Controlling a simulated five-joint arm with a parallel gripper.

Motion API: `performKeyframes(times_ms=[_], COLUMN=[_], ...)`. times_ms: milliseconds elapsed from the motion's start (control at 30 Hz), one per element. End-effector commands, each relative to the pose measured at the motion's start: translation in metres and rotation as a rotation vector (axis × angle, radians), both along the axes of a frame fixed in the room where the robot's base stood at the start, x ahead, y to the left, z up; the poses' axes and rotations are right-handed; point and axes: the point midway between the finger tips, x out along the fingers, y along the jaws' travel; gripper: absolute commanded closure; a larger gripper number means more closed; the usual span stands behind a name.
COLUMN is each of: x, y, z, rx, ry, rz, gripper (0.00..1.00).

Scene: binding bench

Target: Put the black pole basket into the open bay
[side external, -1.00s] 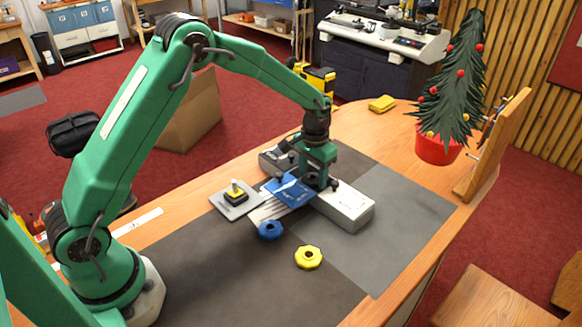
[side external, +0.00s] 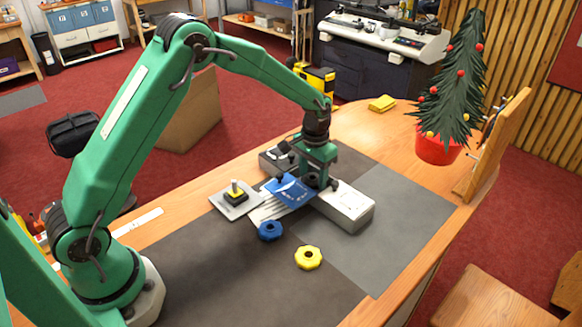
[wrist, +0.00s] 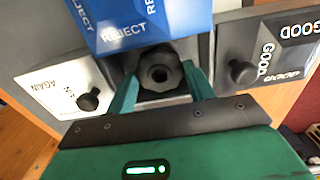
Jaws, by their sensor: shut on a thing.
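The black pole basket (wrist: 160,72) is an octagonal piece with a central hole. My gripper (wrist: 162,85) is shut on it, one finger on each side, in the wrist view. In the side view my gripper (side external: 318,178) is low over the sorting box, beside its blue REJECT lid (side external: 290,189), and the basket shows only as a dark patch. The REJECT lid (wrist: 130,22) stands tilted behind the basket in the wrist view. The white AGAIN lid (wrist: 68,84) and grey GOOD lid (wrist: 262,52) lie on either side. How deep the basket sits is unclear.
A blue ring (side external: 270,230) and a yellow ring (side external: 308,258) lie on the dark mat (side external: 215,275) in front. A potted tree (side external: 437,148) stands at the right. The mat at right is clear.

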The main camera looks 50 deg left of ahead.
Motion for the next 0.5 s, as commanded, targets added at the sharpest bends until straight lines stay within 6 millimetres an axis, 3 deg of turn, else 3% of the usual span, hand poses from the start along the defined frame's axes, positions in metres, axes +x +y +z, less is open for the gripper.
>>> performKeyframes(times_ms=[500], x=[-0.0002], y=[0.0000], z=[-0.0097], rx=[0.000], ry=[0.001], rz=[0.000], gripper=[0.69])
